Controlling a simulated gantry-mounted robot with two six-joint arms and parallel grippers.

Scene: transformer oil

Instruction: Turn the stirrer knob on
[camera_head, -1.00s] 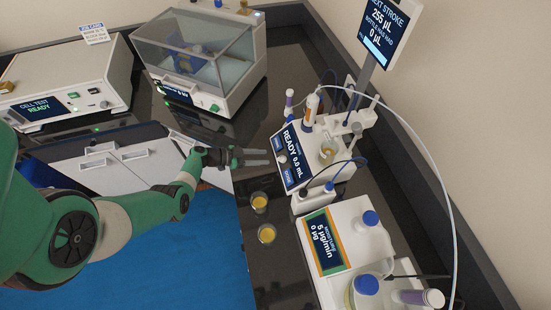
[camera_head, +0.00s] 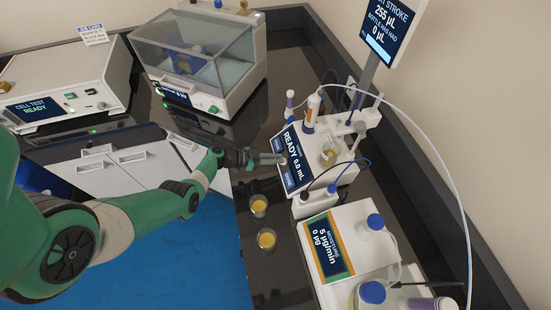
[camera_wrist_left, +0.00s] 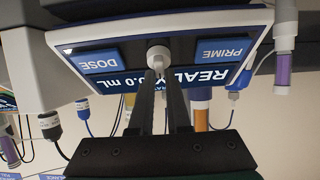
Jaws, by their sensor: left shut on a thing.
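The white stirrer knob (camera_wrist_left: 158,54) sits on the front panel of the titrator (camera_head: 292,160), between the blue DOSE and PRIME buttons in the left wrist view. The titrator's screen (camera_wrist_left: 200,78) reads READY 0.0 mL. My left gripper (camera_head: 277,158) reaches the panel from the left in the head view. In the left wrist view, its two dark fingers (camera_wrist_left: 161,78) are shut on the knob at their tips. The fingertips hide part of the knob, and its pointer mark cannot be made out. My right gripper is not in view.
Two small cups of yellow oil (camera_head: 258,206) stand on the dark bench below my left gripper. The moisture unit (camera_head: 345,240) is at the lower right. A clear-lidded box (camera_head: 200,60) and a cell tester (camera_head: 65,90) stand at the back left.

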